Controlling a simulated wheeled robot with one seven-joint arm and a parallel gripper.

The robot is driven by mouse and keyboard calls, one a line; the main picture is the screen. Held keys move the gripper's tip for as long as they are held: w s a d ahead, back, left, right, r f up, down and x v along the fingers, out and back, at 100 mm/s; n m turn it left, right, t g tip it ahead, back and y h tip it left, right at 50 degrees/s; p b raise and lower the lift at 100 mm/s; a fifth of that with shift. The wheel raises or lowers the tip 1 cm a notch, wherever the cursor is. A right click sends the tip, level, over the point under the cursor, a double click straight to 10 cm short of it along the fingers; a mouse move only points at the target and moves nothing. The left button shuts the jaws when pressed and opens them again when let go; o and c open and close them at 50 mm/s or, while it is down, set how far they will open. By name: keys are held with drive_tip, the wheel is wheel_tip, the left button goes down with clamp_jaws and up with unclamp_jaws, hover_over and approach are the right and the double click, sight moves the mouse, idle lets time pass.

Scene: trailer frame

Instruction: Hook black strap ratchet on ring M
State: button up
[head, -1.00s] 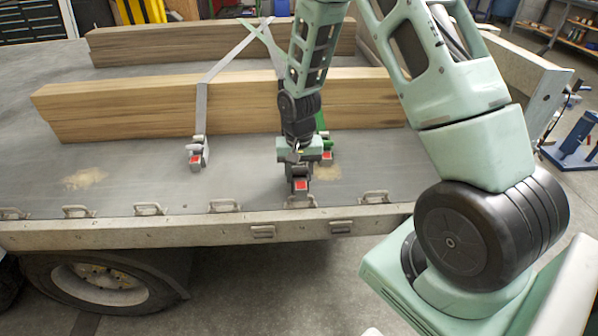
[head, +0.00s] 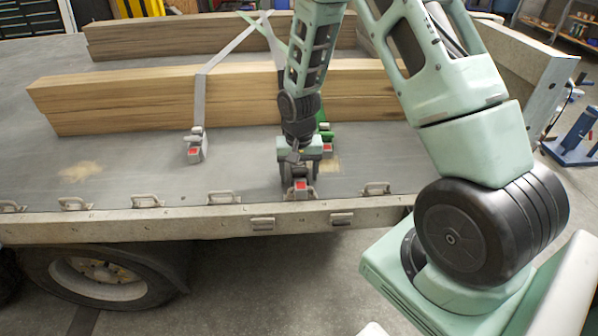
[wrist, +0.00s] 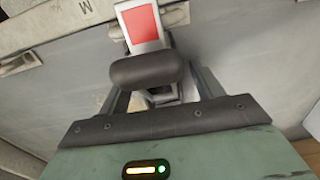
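The black strap ratchet (head: 301,186), with a red label, is in my gripper (head: 298,172) at the trailer's near edge. In the wrist view the ratchet (wrist: 142,24) shows its red label and a dark rounded handle between the fingers (wrist: 158,92). The letter M (wrist: 85,6) is marked on the rail just left of it. A grey metal ring (wrist: 177,14) is beside the ratchet's end, at the matching ring place (head: 300,196) on the edge. The ratchet overlaps this ring, so I cannot tell whether the hook is around it.
Other rings (head: 223,197) (head: 376,188) line the trailer edge. A grey strap's ratchet (head: 195,149) lies to the left. A green strap's ratchet (head: 327,142) lies just behind my gripper. Wooden beams (head: 125,100) lie across the deck behind.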

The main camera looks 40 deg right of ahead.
wheel_tip(320, 180, up, 18)
drive_tip(key=f+p, duration=0.1)
drive_tip(key=s+a+r+n+p, duration=0.2)
drive_tip(key=s+a+r+n, duration=0.15)
drive_tip(key=a, duration=0.45)
drive_tip(key=s+a+r+n+p, duration=0.2)
drive_tip(key=s+a+r+n, duration=0.15)
drive_tip(key=a, duration=0.45)
drive_tip(key=s+a+r+n+p, duration=0.1)
drive_tip(key=s+a+r+n, duration=0.1)
drive_tip(key=s, duration=0.6)
drive_tip(key=s+a+r+n+p, duration=0.1)
drive_tip(key=s+a+r+n, duration=0.1)
drive_tip(key=s+a+n, duration=0.3)
drive_tip(key=s+a, duration=0.1)
drive_tip(key=s, duration=0.3)
drive_tip(key=shift+a+y+p, duration=0.15)
drive_tip(key=shift+y+p, duration=0.15)
drive_tip(key=shift+p, duration=0.05)
